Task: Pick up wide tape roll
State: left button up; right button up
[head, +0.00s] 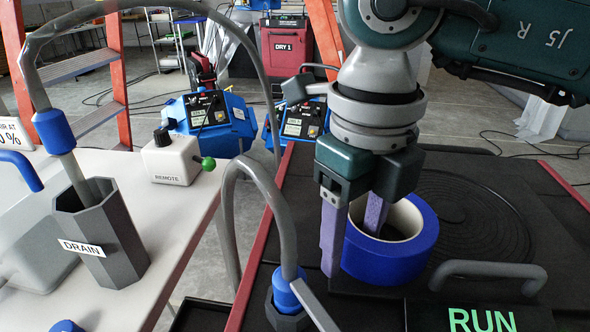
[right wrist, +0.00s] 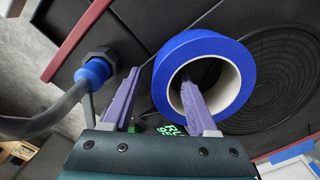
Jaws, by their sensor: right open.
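The wide tape roll (head: 385,258) is blue with a pale inner core and stands on the dark surface, hole facing up, in the head view. It also shows in the right wrist view (right wrist: 224,51). My right gripper (head: 352,240) points down at the roll with its purple fingers apart. One finger is inside the roll's hole and the other is outside, to the left of the wall, so the wall lies between them. The right wrist view shows the same open fingers (right wrist: 160,100). I cannot tell whether either finger touches the roll. My left gripper is not in view.
A grey hose with a blue collar (head: 289,290) stands left of the roll. A grey handle (head: 487,270) and a RUN panel (head: 480,318) are in front. A white table (head: 185,215) with a DRAIN holder (head: 100,240) and a REMOTE box (head: 171,160) is at left.

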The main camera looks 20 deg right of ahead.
grip_shut()
dwell(0.3)
dwell(0.3)
